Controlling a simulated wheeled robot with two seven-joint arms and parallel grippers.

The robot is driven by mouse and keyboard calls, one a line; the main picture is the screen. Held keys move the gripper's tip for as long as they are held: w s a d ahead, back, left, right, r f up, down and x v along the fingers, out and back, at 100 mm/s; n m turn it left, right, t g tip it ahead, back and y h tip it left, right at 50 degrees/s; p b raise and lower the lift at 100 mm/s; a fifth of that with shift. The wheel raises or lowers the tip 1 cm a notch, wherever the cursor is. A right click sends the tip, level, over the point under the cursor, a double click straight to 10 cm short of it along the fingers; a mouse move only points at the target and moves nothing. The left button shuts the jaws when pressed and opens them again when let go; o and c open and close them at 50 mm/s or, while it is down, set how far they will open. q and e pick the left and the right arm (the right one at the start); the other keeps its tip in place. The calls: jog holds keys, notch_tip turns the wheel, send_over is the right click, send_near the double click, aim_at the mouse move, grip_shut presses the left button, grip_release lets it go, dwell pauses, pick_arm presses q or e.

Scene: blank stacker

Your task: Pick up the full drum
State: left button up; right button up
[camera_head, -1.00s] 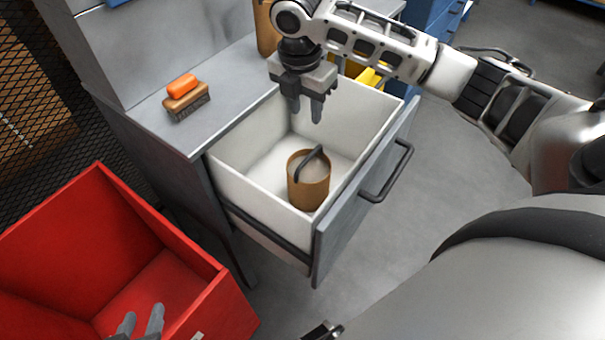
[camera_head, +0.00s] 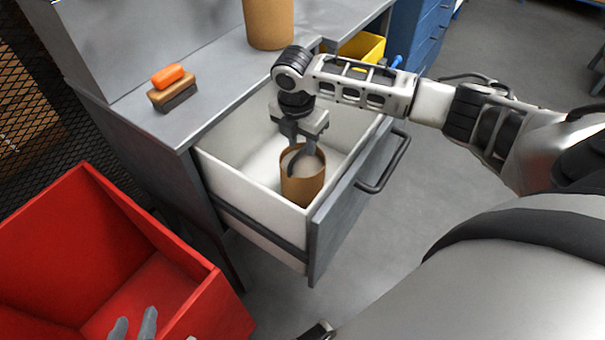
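A brown drum (camera_head: 302,189) with a greyish top and a dark curved handle (camera_head: 308,160) stands upright inside the open white drawer (camera_head: 240,185). A second brown drum (camera_head: 268,22) stands on the grey counter at the top, its upper end cut off by the frame. My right gripper (camera_head: 303,140) points down just over the drum in the drawer, its fingers apart near the handle. Its fingertips partly overlap the handle, so contact is unclear. My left gripper (camera_head: 134,326) shows only its fingertips at the bottom left, apart and empty, over the red bin.
A red open bin (camera_head: 45,222) stands at the lower left. An orange-topped brush (camera_head: 172,86) lies on the counter (camera_head: 215,80). A yellow bin (camera_head: 358,47) and a blue cabinet (camera_head: 425,35) are behind. The drawer's grey front and handle (camera_head: 384,165) face right, towards clear floor.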

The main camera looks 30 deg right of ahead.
aim_at(302, 149)
jog(key=f, duration=0.4)
jog(key=shift+w+d+f+b, duration=0.1)
jog(key=shift+w+d+b, duration=0.15)
jog(key=shift+d+b, duration=0.1)
jog(key=shift+f+p, duration=0.2)
jog(key=shift+p, duration=0.1)
grip_shut()
jog(key=shift+r, duration=0.1)
dwell(1.4)
